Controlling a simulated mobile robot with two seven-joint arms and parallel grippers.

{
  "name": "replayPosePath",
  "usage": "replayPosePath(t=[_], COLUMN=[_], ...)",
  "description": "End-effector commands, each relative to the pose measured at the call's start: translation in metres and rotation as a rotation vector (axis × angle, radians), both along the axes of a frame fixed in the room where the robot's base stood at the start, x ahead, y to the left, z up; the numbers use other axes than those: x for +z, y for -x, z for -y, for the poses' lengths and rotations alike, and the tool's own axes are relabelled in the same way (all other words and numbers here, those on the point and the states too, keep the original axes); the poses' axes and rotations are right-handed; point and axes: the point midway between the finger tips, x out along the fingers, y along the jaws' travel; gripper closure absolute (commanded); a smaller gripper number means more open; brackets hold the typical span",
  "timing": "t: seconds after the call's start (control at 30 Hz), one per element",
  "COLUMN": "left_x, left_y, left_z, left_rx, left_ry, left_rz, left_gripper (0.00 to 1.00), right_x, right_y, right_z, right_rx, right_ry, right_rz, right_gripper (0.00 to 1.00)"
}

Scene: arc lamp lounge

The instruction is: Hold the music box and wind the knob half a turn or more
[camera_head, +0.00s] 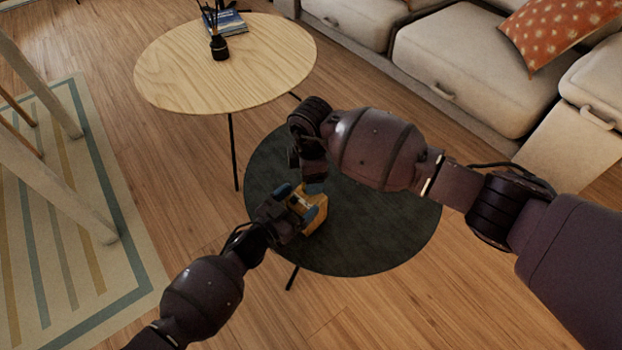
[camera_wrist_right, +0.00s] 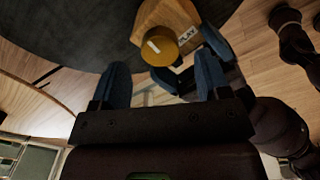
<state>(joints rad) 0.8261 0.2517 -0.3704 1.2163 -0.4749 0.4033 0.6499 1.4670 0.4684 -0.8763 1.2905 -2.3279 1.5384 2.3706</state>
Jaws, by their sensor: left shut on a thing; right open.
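The music box (camera_head: 314,222) is a small yellow-brown wooden box at the left part of the dark round table (camera_head: 385,245). My left gripper (camera_head: 298,203) is shut on it from the left. In the right wrist view the box (camera_wrist_right: 175,14) carries a PLAY label, and its round brass-coloured knob (camera_wrist_right: 158,47) bears a white mark. My right gripper (camera_wrist_right: 163,65) is open, with its blue fingers on either side below the knob, apart from it in the picture. In the head view the right wrist and hand partly hide the box's far side.
A light wooden round table (camera_head: 180,75) stands behind, with a dark reed diffuser (camera_head: 219,47) and a blue book (camera_head: 230,22). A beige sofa (camera_head: 455,60) with an orange cushion (camera_head: 555,32) is at the back right. A striped rug (camera_head: 60,230) lies left.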

Motion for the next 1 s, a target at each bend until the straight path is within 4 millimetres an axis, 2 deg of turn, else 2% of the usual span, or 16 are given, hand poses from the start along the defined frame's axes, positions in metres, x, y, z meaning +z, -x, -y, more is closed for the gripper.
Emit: replayPosePath(t=[0.03,0.2,0.4,0.6,1.0], left_x=[-0.001,-0.001,-0.001,-0.001,0.000], left_y=[0.000,0.000,0.000,0.000,0.000], left_z=[0.000,0.000,0.000,0.000,0.000], left_rx=[0.001,0.001,0.001,0.001,0.001], left_ry=[-0.001,-0.001,-0.001,-0.001,-0.001], left_rz=[-0.001,-0.001,-0.001,-0.001,-0.001], left_gripper=[0.55,0.55,0.55,0.55,0.55], right_x=[0.012,0.045,0.074,0.086,0.087], right_y=[-0.001,-0.001,-0.001,0.000,0.000], right_z=[0.000,0.000,0.000,0.001,0.000], right_rx=[0.002,0.001,0.000,0.000,0.000], right_ry=[-0.001,-0.001,0.000,0.001,0.001], right_rz=[0.004,0.004,0.003,0.001,0.001], right_gripper=[0.30,0.30,0.30,0.30,0.30])
